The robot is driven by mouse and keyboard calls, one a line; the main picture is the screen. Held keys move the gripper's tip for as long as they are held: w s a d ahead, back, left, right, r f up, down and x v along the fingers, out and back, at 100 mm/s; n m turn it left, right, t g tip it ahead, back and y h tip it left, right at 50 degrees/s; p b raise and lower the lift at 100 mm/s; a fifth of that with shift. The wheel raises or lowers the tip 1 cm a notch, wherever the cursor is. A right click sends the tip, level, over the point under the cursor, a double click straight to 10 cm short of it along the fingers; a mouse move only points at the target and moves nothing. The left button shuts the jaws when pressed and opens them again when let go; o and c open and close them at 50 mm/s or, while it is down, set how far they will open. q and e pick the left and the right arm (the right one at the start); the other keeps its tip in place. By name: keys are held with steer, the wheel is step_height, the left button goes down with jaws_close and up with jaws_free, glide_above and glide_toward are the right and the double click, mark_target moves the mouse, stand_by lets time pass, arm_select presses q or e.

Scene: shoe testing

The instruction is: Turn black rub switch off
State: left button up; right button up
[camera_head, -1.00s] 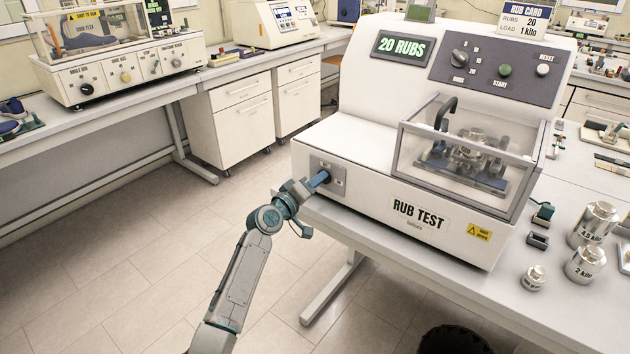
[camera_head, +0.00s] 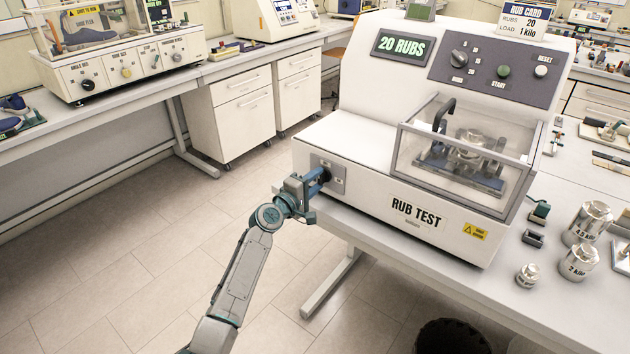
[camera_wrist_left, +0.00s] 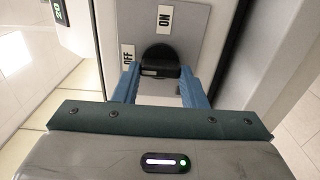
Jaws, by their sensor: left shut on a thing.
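The black rub switch (camera_wrist_left: 160,58) is a dark knob on a grey plate (camera_head: 339,185) on the left end of the white RUB TEST machine (camera_head: 372,170). The wrist view shows an ON label (camera_wrist_left: 165,18) above the knob and an OFF label (camera_wrist_left: 128,57) to its left. My left gripper (camera_head: 323,176) is shut on the switch, with a blue finger on either side; its fingers also show in the wrist view (camera_wrist_left: 160,80). The fingers largely hide the switch in the head view. My right gripper is not in view.
The machine's display (camera_head: 404,47) reads 20 RUBS. A clear cover (camera_head: 470,150) stands over its rubbing parts. Several metal weights (camera_head: 578,262) stand on the table at the right. Free floor (camera_head: 120,290) lies left of my left arm.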

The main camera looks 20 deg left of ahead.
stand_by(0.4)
arm_select(q)
steer(key=o, duration=1)
steer(key=b+v, duration=0.1)
steer(key=v, duration=0.9)
steer(key=shift+s, duration=0.4)
steer(key=shift+a, duration=0.15)
